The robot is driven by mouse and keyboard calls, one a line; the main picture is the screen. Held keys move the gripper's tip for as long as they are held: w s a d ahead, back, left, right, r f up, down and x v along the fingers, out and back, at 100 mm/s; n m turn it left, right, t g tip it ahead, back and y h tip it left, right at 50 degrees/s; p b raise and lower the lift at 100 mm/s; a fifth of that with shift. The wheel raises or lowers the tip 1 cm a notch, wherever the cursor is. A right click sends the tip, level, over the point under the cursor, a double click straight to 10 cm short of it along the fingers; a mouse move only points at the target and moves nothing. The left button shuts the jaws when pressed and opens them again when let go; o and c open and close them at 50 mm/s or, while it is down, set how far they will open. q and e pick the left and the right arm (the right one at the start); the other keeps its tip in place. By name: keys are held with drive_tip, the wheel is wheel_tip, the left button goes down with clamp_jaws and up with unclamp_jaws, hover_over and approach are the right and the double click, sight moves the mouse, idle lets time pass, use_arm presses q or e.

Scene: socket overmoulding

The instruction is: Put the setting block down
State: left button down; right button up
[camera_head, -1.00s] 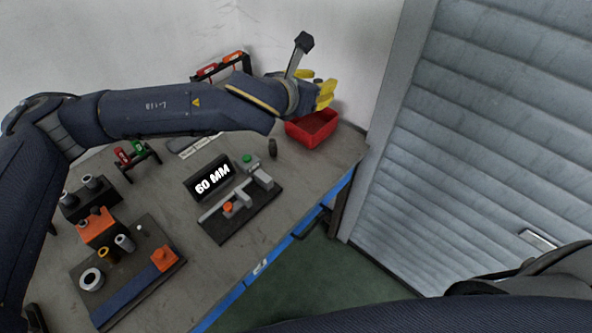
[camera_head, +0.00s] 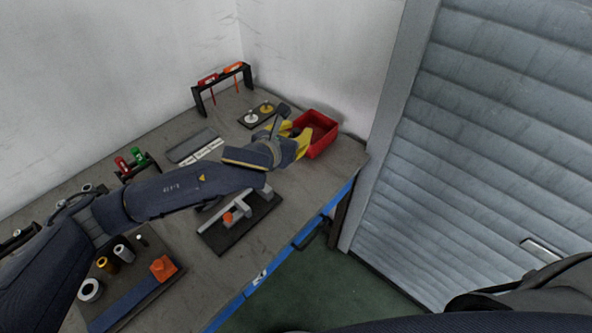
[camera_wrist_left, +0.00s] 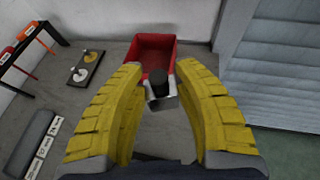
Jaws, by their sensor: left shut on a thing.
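My left gripper (camera_head: 300,143) reaches down at the back right of the bench, just in front of a red bin. In the left wrist view its yellow fingers (camera_wrist_left: 160,80) are closed on the setting block (camera_wrist_left: 164,101), a pale grey block with a dark round post standing on it. In the head view my gripper hides the block. Whether the block touches the bench cannot be told. My right gripper is out of view.
The red bin (camera_head: 325,130) stands just beyond the gripper. A dark plate with two knobbed pieces (camera_head: 257,115) lies to its left, near a black rack (camera_head: 222,84). A fixture (camera_head: 238,224) lies near the bench's front edge, partly under my left arm.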

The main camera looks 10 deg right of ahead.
use_arm(q)
wheel_tip(320, 180, down, 14)
idle(0.6)
drive_tip(key=shift+f, duration=0.2)
drive_tip(key=c, duration=1)
unclamp_jaws()
drive_tip(key=shift+o, duration=0.2)
drive_tip(key=shift+r, duration=0.1)
drive_tip(key=shift+s+r, duration=0.1)
drive_tip(key=v, duration=1.2)
